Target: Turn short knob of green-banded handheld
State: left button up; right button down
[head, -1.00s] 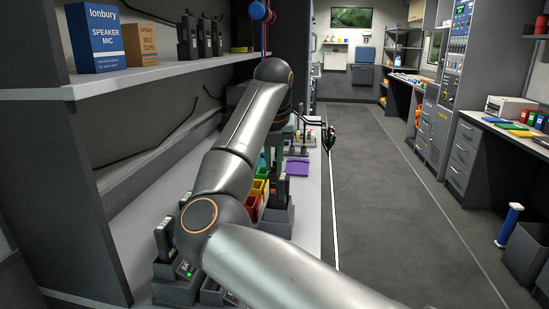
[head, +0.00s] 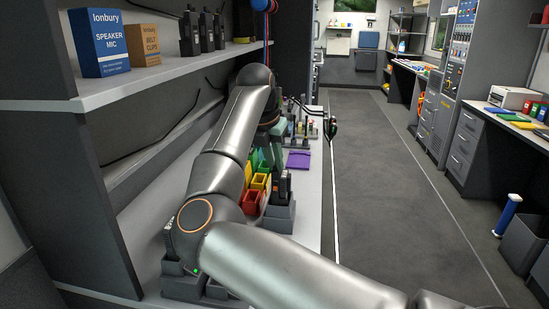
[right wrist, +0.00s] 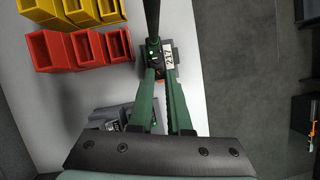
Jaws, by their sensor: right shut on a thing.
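A dark handheld (head: 284,186) stands upright in a grey charger (head: 279,215) on the counter. In the right wrist view its top (right wrist: 155,57) shows from above, with a long black antenna, small green spots and a tag reading 217. My right gripper (head: 281,168) reaches down to it from above. In the right wrist view its green fingers (right wrist: 160,74) come together at the handheld's top, shut on a small knob there. The fingers hide most of the knob, so I cannot tell its height. My left gripper is not in view.
Red bins (right wrist: 75,50) and yellow bins (right wrist: 90,14) stand left of the handheld. A purple item (head: 298,159) lies farther along the counter. The counter edge and open floor are to the right.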

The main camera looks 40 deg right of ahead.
jog(key=c, duration=0.8)
grip_release()
jog(key=shift+c, duration=0.2)
jog(key=p+v, duration=0.1)
jog(key=v, duration=1.1)
jog(key=shift+a+r, duration=0.2)
jog(key=shift+r, duration=0.05)
